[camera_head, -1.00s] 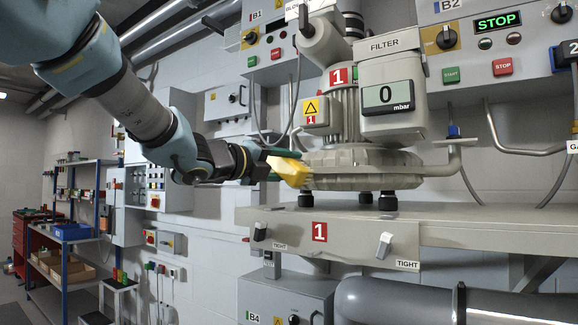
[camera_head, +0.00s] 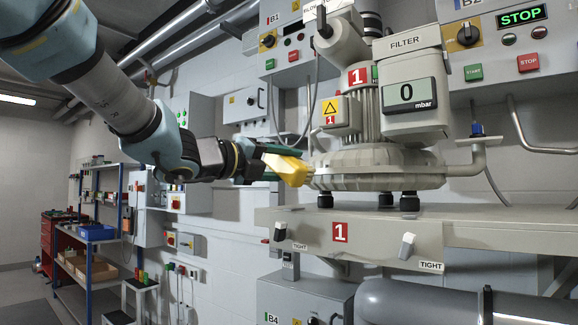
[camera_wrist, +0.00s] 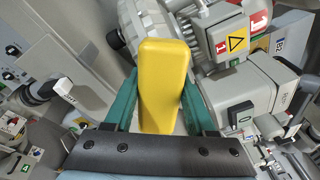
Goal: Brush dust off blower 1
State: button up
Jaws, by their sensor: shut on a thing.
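Blower 1 (camera_head: 378,170) is a grey round housing with a ribbed motor and red "1" labels. It stands on dark feet on a grey bench. My gripper (camera_head: 275,165) is shut on a yellow block-shaped tool (camera_head: 294,171), likely the brush. The tool's far end is at the left side of the blower housing; I cannot tell whether it touches. In the wrist view the yellow tool (camera_wrist: 163,80) sits between the two green fingers, with the blower's ribbed housing (camera_wrist: 150,22) beyond it. Any bristles are hidden, and I cannot make out dust.
A filter box (camera_head: 408,95) reading 0 mbar hangs in front of the motor. The bench (camera_head: 385,232) carries two "TIGHT" levers on its front. A panel (camera_head: 515,45) shows STOP. A grey pipe (camera_head: 430,302) runs below. Shelving (camera_head: 88,240) stands at the far left.

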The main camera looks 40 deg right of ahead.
aim_at(277, 163)
jog(key=shift+a, duration=0.1)
jog(key=shift+s+a, duration=0.1)
jog(key=shift+a, duration=1.3)
